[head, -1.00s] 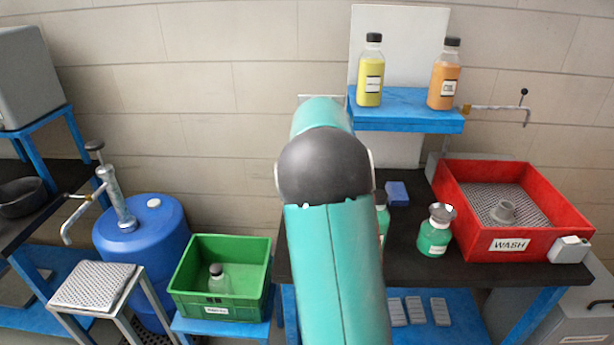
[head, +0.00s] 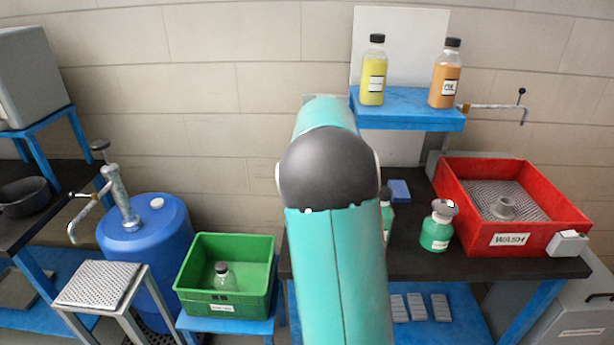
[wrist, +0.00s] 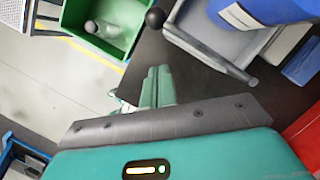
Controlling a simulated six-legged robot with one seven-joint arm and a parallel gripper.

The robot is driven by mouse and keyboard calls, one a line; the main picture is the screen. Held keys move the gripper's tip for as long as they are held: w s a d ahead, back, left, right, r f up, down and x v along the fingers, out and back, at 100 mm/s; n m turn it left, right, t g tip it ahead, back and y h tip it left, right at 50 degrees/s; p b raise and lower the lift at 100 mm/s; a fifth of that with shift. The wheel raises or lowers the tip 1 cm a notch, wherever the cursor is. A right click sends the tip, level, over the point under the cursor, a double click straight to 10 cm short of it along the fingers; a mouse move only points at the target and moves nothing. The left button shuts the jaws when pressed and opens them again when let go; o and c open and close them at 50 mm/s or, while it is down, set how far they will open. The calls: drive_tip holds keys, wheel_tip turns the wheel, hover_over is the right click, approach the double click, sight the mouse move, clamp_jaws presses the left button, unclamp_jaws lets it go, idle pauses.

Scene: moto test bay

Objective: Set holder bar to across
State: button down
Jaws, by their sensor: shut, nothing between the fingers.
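In the wrist view a grey holder (wrist: 226,42) stands on the dark bench top, with a white and blue container (wrist: 262,8) in it. A grey bar (wrist: 208,54) runs diagonally along the holder's near side. A black ball knob (wrist: 155,17) shows by the bar's upper left end; I cannot tell how they join. My gripper (wrist: 158,72) is shut and empty, pointing at the bench below and left of the bar, apart from it in the picture. In the head view my arm hides the gripper and the holder.
A green crate (head: 225,303) with a clear bottle is left of the bench (head: 470,268). A red wash tray (head: 565,225) and a green bottle (head: 437,228) are on its right. A blue shelf (head: 405,118) carries yellow and orange bottles above. A blue box (wrist: 302,62) lies near the holder.

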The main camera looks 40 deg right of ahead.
drive_tip(key=a+v, duration=0.2)
drive_tip(key=v, duration=0.8)
drive_tip(key=s+a+r+n, duration=0.1)
drive_tip(key=s+a+n, duration=0.2)
drive_tip(key=a+n, duration=0.35)
drive_tip(key=s+a+r+n+t, duration=0.1)
drive_tip(key=s+a+n, duration=0.2)
drive_tip(key=a+n, duration=0.3)
drive_tip(key=s+a+n, duration=0.4)
drive_tip(key=a+n, duration=0.1)
drive_tip(key=a, duration=0.3)
drive_tip(key=s+a+f+n, duration=0.3)
drive_tip(key=s+a+n, duration=0.3)
drive_tip(key=n, duration=0.3)
drive_tip(key=s+a+f+n+t, duration=0.1)
drive_tip(key=s+a+f+n, duration=0.2)
drive_tip(key=s+a+n, duration=0.3)
drive_tip(key=s+n, duration=0.1)
drive_tip(key=n, duration=0.2)
drive_tip(key=shift+a, duration=0.15)
